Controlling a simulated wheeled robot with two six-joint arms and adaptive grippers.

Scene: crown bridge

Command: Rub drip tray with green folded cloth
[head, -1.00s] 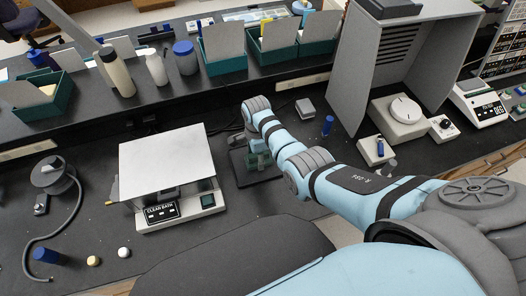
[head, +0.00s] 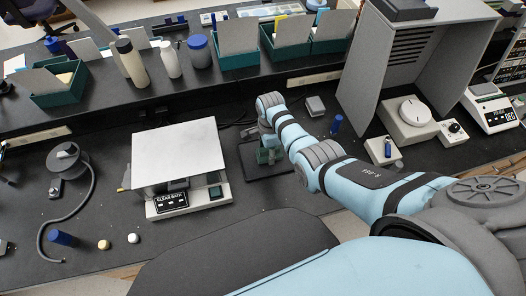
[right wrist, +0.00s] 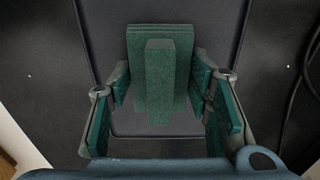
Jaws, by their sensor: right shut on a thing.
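The drip tray (head: 250,168) is a flat dark tray with a raised rim, right of the white-topped bath on the bench. It also fills the middle of the right wrist view (right wrist: 135,128). The green folded cloth (right wrist: 175,42) is a dark green pad with an upright block on it. My right gripper (right wrist: 158,85) is shut on that block, a finger on each side. In the head view the right gripper (head: 266,142) points down over the tray, partly hiding the cloth (head: 265,156). The cloth lies over the tray; whether it touches I cannot tell. My left gripper is not in view.
The bath with a white flat top (head: 175,148) stands close left of the tray. A blue cylinder (head: 337,124) and a small grey box (head: 315,105) stand to the right. Bottles and green bins (head: 290,50) line the raised shelf behind. A hose lies at left.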

